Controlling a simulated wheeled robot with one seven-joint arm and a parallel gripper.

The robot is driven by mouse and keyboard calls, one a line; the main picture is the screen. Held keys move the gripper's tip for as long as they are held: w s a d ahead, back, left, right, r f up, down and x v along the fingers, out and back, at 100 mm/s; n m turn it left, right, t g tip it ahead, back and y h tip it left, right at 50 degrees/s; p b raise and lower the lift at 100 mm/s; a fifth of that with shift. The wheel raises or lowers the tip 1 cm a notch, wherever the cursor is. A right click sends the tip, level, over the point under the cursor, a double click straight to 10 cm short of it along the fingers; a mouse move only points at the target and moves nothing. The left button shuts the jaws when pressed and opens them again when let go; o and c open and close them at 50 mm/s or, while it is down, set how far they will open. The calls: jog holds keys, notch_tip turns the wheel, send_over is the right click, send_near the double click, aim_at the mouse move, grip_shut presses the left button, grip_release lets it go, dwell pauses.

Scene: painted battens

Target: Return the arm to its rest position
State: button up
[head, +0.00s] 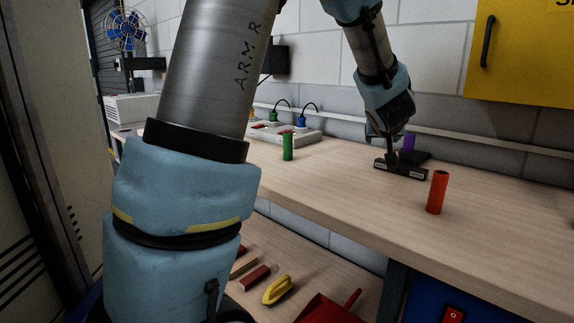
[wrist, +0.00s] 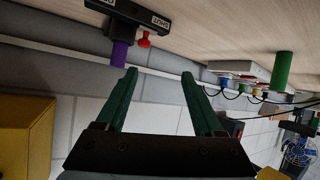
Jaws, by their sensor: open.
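My arm reaches across the head view, with my gripper (head: 388,125) above the back of the wooden bench (head: 320,185). In the wrist view my gripper (wrist: 159,73) is open, its two dark green fingers wide apart with nothing between them. A purple cylinder (head: 409,142) stands behind the black labelled fixture (head: 400,169), close to my gripper; in the wrist view it (wrist: 119,53) is apart from the fingers. An orange-red cylinder (head: 437,192) stands upright on the bench to the right. A green cylinder (head: 288,147) stands upright to the left; the wrist view shows it too (wrist: 282,68).
A yellow cabinet (head: 520,60) hangs on the wall at the right. A pale panel with coloured plugs (head: 285,132) lies at the bench's back left. Below are a yellow-handled tool (head: 277,289), blocks and a red dustpan (head: 325,308). The bench's front middle is clear.

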jog(key=s+a+f+g+p, duration=0.1)
jog(key=s+a+f, duration=0.1)
jog(key=a, duration=0.3)
jog(key=s+a+f+g+p, duration=0.1)
jog(key=s+a+g, duration=0.1)
jog(key=a, duration=0.4)
jog(key=s+a+f+g+y+p, duration=0.1)
jog(key=s+a+f+g, duration=0.1)
jog(key=a, duration=0.4)
jog(key=shift+s+f, duration=0.3)
jog(key=shift+f, duration=0.05)
jog(key=s+a+f+n+g+y+p, duration=0.1)
jog(key=s+a+f+g, duration=0.3)
jog(key=s+a, duration=0.9)
jog(key=shift+s+a+g+y+p, duration=0.25)
jog(key=shift+a+g+y+p, duration=0.25)
jog(key=shift+y, duration=0.4)
